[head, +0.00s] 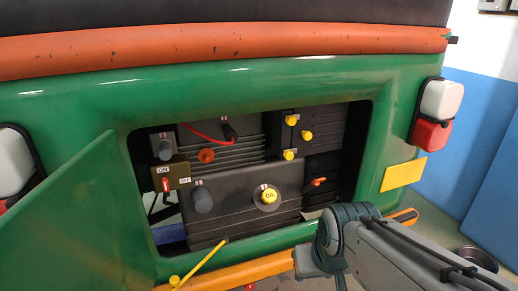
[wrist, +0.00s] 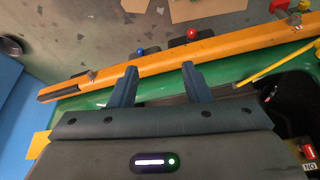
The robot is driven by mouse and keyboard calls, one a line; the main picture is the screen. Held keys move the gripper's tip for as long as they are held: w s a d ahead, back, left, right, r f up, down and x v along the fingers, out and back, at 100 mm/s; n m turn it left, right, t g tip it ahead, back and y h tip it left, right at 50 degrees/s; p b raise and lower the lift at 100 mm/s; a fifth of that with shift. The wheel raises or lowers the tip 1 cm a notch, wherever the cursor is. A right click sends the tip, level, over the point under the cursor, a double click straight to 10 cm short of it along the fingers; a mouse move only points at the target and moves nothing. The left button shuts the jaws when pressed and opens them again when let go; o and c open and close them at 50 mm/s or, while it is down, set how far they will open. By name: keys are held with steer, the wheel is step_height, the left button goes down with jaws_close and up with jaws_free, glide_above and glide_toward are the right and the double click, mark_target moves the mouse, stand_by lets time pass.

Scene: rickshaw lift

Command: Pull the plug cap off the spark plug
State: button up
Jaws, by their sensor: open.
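The plug cap (head: 230,132) is a small dark cap at the top of the engine bay in the head view, with a red lead (head: 203,134) running to it from the left. The spark plug cannot be made out; the cap seems to cover it. My gripper (wrist: 160,84) shows in the wrist view with its two blue fingers apart and nothing between them. It is low, over the orange bumper bar, well below and to the right of the cap. The cap is not in the wrist view.
The engine bay has a green frame (head: 258,98). An open green panel (head: 75,225) stands at left. Yellow knobs (head: 307,135), a yellow oil cap (head: 268,196) and a red switch (head: 166,184) surround the cap. A yellow rod (head: 205,262) leans over the orange bumper (head: 255,270).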

steer(key=w+a+r+n+t+y+b, duration=0.1)
steer(key=w+a+r+t, duration=0.2)
steer(key=w, duration=0.3)
steer(key=w+a+r+n+t+y, duration=0.1)
steer(key=w+a+r+t, duration=0.25)
steer(key=w, duration=0.25)
steer(key=t+y, duration=0.3)
steer(key=t, duration=0.4)
glide_toward(232, 138)
steer(key=shift+n, duration=0.4)
steer(key=x, duration=0.7)
steer(key=shift+w+a+f+b, duration=0.1)
steer(key=shift+w+f+b, duration=0.05)
steer(key=shift+w+b, duration=0.2)
steer(key=shift+x, duration=0.85)
steer(key=c, duration=0.8)
